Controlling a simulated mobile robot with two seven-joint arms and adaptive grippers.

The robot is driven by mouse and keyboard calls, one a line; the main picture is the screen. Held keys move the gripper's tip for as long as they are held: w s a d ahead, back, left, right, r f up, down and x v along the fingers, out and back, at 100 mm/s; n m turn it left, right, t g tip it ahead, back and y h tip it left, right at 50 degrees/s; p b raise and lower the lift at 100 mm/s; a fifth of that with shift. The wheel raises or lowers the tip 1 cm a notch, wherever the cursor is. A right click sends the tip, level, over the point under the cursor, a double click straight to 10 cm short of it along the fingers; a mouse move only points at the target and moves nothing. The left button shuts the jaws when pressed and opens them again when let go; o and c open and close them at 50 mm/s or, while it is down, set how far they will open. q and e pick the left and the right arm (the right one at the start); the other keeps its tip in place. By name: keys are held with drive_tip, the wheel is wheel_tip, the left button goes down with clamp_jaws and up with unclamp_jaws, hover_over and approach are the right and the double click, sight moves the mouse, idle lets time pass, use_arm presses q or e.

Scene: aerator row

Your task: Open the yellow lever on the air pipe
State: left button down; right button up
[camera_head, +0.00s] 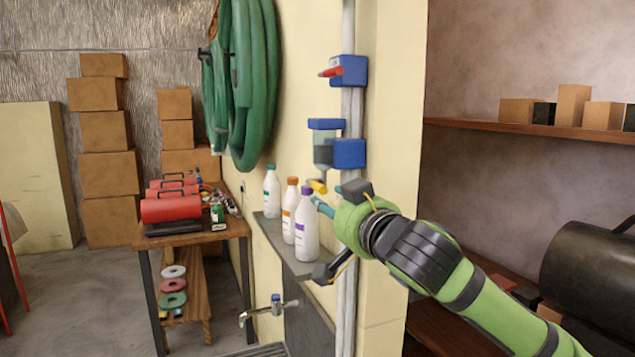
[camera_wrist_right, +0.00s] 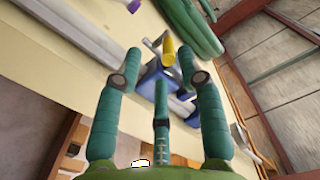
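The yellow lever (camera_head: 317,186) sticks out from the wall beside the air pipe (camera_head: 350,110), below a blue unit with a clear bowl (camera_head: 323,148). In the right wrist view the yellow lever (camera_wrist_right: 169,51) lies between and beyond the fingertips, in front of a blue fitting (camera_wrist_right: 152,84). My right gripper (camera_head: 328,198) is close to the lever, just below and right of it in the head view. Its teal fingers (camera_wrist_right: 168,75) are spread apart with nothing between them. I cannot tell whether a finger touches the lever. My left gripper is not in view.
Three bottles (camera_head: 304,228) stand on a grey ledge just left of my right gripper. A red lever (camera_head: 330,72) sits on a blue box higher up the pipe. A green hose (camera_head: 255,80) hangs on the wall. A tap (camera_head: 275,305) is below the ledge.

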sight(323, 189)
drive_tip(key=shift+s+r, duration=0.35)
drive_tip(key=shift+r, duration=0.35)
drive_tip(key=shift+w+r+p, duration=0.2)
drive_tip(key=shift+p, duration=0.25)
drive_tip(key=p+x, duration=0.3)
drive_tip(key=x, duration=0.2)
drive_tip(key=shift+w, duration=0.2)
drive_tip(key=shift+w+a+f+p, duration=0.15)
drive_tip(key=shift+w+p, duration=0.3)
drive_tip(key=shift+w, duration=0.05)
clamp_jaws()
